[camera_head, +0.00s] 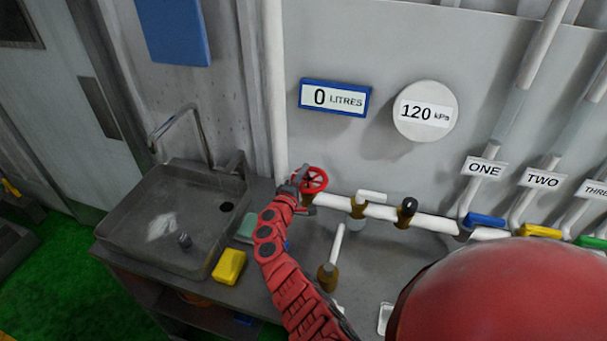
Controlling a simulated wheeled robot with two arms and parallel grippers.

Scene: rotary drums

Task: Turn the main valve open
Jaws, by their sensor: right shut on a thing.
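The main valve is a small red handwheel (316,181) on the white pipe at the back of the bench, in the head view. My right gripper (302,178), at the end of a red arm reaching up from the bottom, is at the left rim of this wheel and shut on it. The gripper hides part of the wheel's left side and the pipe below it. My left gripper is not in view.
A grey sink (165,225) with a tap stands left. A yellow sponge (229,266) lies beside my arm. The litres display (335,98) reads 0 and the round gauge (425,111) 120 kPa. Blue, yellow and green handles (484,219) line the pipe right.

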